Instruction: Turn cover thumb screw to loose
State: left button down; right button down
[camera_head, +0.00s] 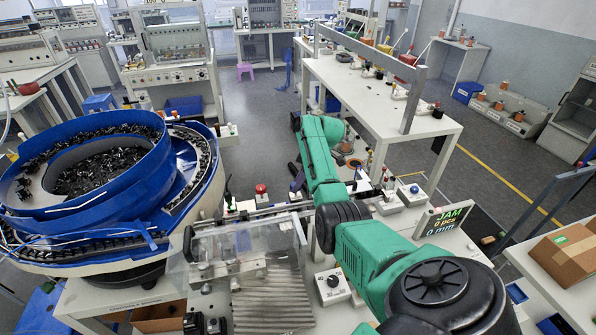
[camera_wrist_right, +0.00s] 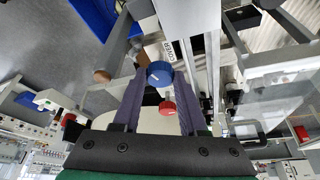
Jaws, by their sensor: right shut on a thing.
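The cover thumb screw is a blue round knob (camera_wrist_right: 159,73) with a white pointer mark, beside a white label reading COVER (camera_wrist_right: 169,49), upside down in the right wrist view. My right gripper (camera_wrist_right: 160,82) has its two purple fingers on either side of this knob and is shut on it. In the head view my right arm reaches forward and the gripper (camera_head: 297,178) is small and dark behind the clear cover (camera_head: 245,240); the knob itself cannot be made out there. My left gripper is not in view.
A red knob (camera_wrist_right: 167,106) sits close by the blue one, between the fingers. A blue feeder bowl (camera_head: 85,190) with dark parts stands at left. A red button (camera_head: 261,189) is near the gripper. A display (camera_head: 444,218) reads JAM, 0 pcs, 0 mm.

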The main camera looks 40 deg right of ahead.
jog(key=n+b, duration=0.2)
jog(key=n+g+b, duration=0.1)
jog(key=b, duration=0.1)
jog(key=shift+w+d+f+y, duration=0.15)
jog(key=shift+f+y, duration=0.1)
jog(key=shift+y, duration=0.15)
jog(key=shift+r+n+b, duration=0.25)
jog(key=shift+n+b, duration=0.65)
jog(key=shift+b, duration=0.2)
jog(key=shift+g, duration=0.3)
jog(key=shift+c, duration=2.2)
grip_release()
